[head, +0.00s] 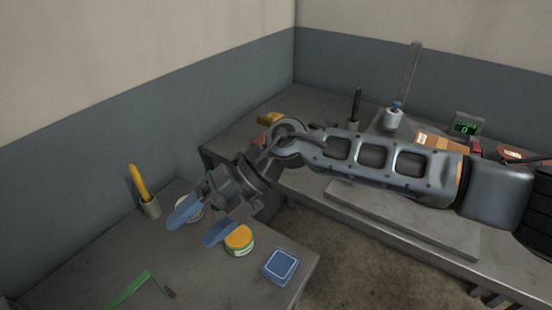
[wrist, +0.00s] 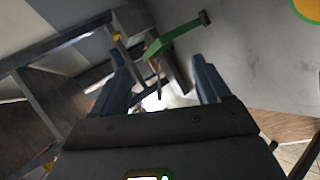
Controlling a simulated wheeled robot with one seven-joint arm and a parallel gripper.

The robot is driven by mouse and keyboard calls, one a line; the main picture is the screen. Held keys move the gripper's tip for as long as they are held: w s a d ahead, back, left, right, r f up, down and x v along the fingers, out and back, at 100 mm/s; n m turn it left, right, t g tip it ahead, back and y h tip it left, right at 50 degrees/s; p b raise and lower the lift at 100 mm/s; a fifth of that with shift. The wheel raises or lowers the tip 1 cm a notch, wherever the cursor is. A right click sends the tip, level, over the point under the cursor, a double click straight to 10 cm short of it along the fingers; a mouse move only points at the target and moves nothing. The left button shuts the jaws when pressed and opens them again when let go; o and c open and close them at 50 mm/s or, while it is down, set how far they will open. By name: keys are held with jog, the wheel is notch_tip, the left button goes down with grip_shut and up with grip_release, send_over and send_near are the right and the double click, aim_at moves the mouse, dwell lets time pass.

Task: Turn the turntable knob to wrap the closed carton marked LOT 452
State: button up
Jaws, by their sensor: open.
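My gripper (head: 190,234) is open and empty above the left bench, its blue fingers spread apart. Its fingers also show in the wrist view (wrist: 158,62), with nothing between them that I can tell is held. An orange-brown carton (head: 432,139) lies on the back bench, partly hidden behind my arm. Its marking is too small to read. Another brown carton (head: 513,154) with a pale label sits at the far right, partly hidden. A white roll with a blue top (head: 394,117) stands by an upright post (head: 411,72). I cannot make out the turntable knob.
The left bench holds a yellow-lidded jar (head: 239,240), a blue square box (head: 280,266), a green-handled tool (head: 130,288) and a cup with a yellow item (head: 150,207). A green-lit display (head: 467,126) stands on the back bench. Floor shows between the benches.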

jog(key=w+d+r+t+h, duration=0.1)
jog(key=w+d+h, duration=0.2)
jog(key=w+d, duration=0.3)
jog(key=w+d+m+t+h, duration=0.1)
jog(key=w+d+h, duration=0.3)
jog(key=d, duration=1.2)
jog(key=w+d+r+m+t+h, duration=0.1)
jog(key=w+d+t+h, duration=0.2)
jog(key=w+d, duration=0.6)
jog(key=shift+w+d+r+b, duration=0.1)
jog(key=shift+d+r+b, duration=0.1)
jog(key=shift+d, duration=0.35)
jog(key=shift+w+d+r+b, duration=0.1)
jog(key=shift+d+b, duration=0.05)
jog(key=shift+d, duration=0.35)
jog(key=shift+w+d+f, duration=0.1)
jog(key=shift+d, duration=0.15)
notch_tip(320, 180, down, 8)
jog(key=shift+r+p, duration=0.25)
jog(key=shift+p, duration=0.35)
jog(key=c, duration=1)
jog(key=shift+c, duration=0.2)
